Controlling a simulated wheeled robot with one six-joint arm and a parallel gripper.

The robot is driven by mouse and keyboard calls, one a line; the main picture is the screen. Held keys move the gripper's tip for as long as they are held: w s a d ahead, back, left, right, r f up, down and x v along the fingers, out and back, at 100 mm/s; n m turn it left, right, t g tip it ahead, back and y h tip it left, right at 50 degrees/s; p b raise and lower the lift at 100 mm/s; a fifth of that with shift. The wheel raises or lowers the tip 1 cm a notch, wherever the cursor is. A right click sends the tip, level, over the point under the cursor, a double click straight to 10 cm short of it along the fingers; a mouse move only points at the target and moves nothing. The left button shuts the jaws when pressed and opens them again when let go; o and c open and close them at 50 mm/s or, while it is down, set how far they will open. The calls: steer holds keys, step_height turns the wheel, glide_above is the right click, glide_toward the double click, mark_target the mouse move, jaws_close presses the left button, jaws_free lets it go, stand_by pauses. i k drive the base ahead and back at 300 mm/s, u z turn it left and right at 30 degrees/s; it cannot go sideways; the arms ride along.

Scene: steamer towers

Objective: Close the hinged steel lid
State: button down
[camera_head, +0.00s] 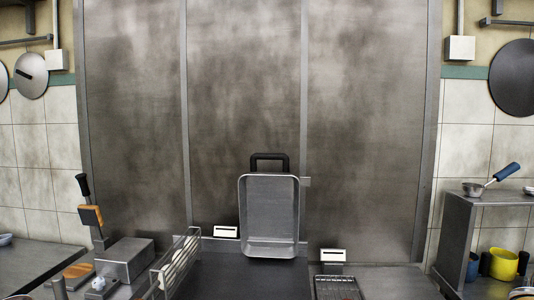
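The steel lid (268,212) stands about upright in the middle of the view, in front of the tall steel back panels. It looks like a shallow, rounded rectangular pan with its hollow side facing me. A black handle (269,157) sticks up from its top edge. Its lower edge is just above a dark flat surface (225,284). I cannot make out the hinge or what the lid covers. My gripper is not in view.
A wire rack (178,262) stands left of the dark surface, beside a steel box (124,259). A low grate (337,288) lies at right. A steel shelf (487,199) at far right holds a blue-handled pan (490,180) and, below, a yellow cup (503,264).

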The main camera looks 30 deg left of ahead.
mark_target(269, 202)
steer(key=k, duration=0.5)
steer(key=u, duration=0.7)
steer(key=i, duration=1)
